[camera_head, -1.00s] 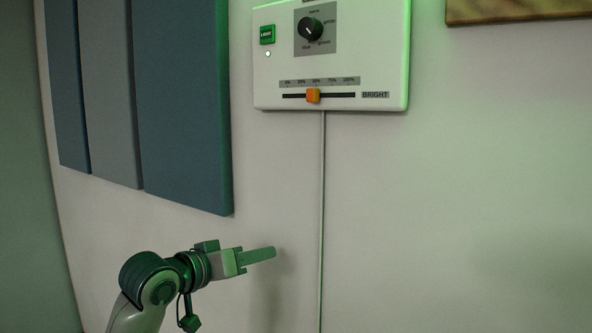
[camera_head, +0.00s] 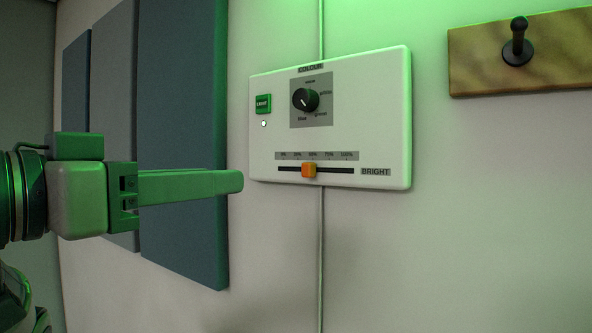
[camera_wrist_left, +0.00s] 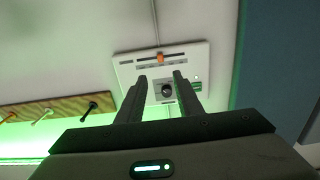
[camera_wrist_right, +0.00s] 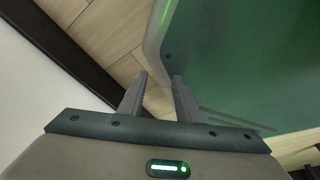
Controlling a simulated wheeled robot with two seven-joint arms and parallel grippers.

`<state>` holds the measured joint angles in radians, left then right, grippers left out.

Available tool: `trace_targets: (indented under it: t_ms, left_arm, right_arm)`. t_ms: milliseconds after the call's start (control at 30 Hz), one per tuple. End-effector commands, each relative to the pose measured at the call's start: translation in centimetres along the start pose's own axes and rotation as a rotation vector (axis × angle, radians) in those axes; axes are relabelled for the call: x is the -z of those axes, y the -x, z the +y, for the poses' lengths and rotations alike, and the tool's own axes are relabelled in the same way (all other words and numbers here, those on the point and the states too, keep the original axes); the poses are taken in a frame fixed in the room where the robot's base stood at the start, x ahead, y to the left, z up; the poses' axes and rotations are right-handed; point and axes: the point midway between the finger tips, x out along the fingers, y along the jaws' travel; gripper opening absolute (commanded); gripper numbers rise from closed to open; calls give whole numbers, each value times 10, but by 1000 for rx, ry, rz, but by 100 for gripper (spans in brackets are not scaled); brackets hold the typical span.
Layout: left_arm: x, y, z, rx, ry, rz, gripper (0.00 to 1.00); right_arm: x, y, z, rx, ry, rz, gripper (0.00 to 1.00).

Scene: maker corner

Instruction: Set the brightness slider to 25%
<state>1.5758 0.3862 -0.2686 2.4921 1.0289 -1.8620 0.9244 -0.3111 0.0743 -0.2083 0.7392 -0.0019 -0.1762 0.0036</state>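The white wall panel (camera_head: 390,120) carries the brightness slider, whose orange knob (camera_head: 309,170) sits at about the 50% mark on a black horizontal track (camera_head: 338,170) marked BRIGHT. A percent scale (camera_head: 346,156) runs above it. In the left wrist view the panel appears upside down, with the orange knob (camera_wrist_left: 160,57) beyond the fingertips. My left gripper (camera_head: 238,182) points right, just left of the panel's lower edge, apart from the knob. Its fingers (camera_wrist_left: 158,80) are open and empty. My right gripper (camera_wrist_right: 160,78) is open and empty, away from the panel.
The panel also has a black colour dial (camera_head: 305,99) and a green LIGHT button (camera_head: 263,104). Blue-grey wall boards (camera_head: 183,120) stand behind my left gripper. A wooden rail with a black peg (camera_head: 517,42) is at upper right. The wall below the panel is clear apart from a thin vertical cable (camera_head: 320,260).

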Motion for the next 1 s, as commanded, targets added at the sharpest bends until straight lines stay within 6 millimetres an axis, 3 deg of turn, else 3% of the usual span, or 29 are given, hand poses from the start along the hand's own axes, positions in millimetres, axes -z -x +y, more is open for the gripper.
trace_targets:
  t_ms: [433, 667, 900, 1000]
  left_arm:
    - [1, 0, 1, 1, -3, 1, 33]
    - [2, -6, 0, 1, -1, 0, 33]
    - [3, -22, 1, -1, -1, -1, 33]
    - [3, -29, 1, 0, -2, -1, 33]
  right_arm:
    - [-2, 1, 0, 0, 0, -4, 31]
    - [-14, 6, 2, -2, 0, -35, 31]
    - [-40, 16, 4, -4, -1, -99, 31]
    - [-70, 24, 13, -14, -4, -165, 31]
